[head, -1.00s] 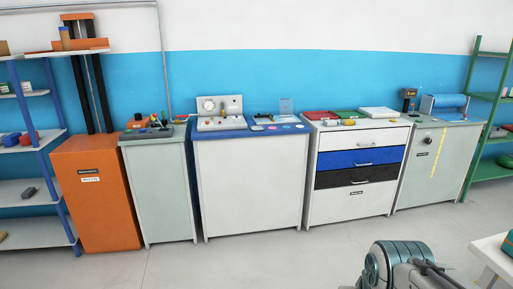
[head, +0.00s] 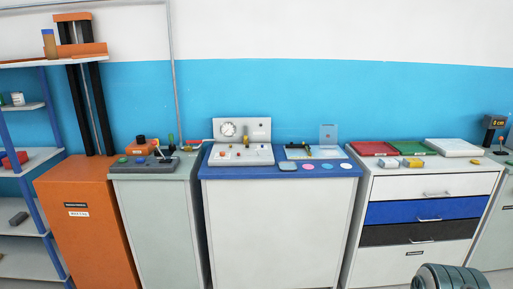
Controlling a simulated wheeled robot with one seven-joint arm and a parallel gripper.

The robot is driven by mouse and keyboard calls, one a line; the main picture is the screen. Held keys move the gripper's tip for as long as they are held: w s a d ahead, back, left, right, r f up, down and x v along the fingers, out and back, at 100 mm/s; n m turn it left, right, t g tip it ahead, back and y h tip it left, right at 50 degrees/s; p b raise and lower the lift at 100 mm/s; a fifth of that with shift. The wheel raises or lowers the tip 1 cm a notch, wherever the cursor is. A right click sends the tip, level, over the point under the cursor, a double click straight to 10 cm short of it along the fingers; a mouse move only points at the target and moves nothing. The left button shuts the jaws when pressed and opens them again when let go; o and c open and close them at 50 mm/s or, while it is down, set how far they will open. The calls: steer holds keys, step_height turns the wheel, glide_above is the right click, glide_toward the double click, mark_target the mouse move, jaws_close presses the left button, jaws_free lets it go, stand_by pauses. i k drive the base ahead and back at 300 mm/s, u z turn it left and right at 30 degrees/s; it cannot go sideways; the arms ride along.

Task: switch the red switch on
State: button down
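I cannot tell for certain which part is the red switch. A pale control console (head: 258,156) with a round gauge (head: 228,129) stands on the blue-topped cabinet (head: 268,172) in the middle. Small red or orange knobs (head: 221,156) sit on its sloping face, too small to tell their on or off state. A dark box (head: 145,166) with green and blue buttons and a lever stands on the grey cabinet to the left. My gripper is not in view. Only a dark rounded part of my arm shows at the bottom right, well apart from the console.
An orange machine (head: 85,220) and blue-post shelves (head: 30,160) stand at the left. A drawer cabinet (head: 425,187) with red, green and white trays stands right of the blue-topped cabinet. Little floor shows in front of the cabinets.

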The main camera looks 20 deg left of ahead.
mark_target(154, 142)
steer(key=i, duration=0.15)
steer(key=u, duration=1.8)
steer(key=i, duration=2.95)
steer(key=z, duration=1.2)
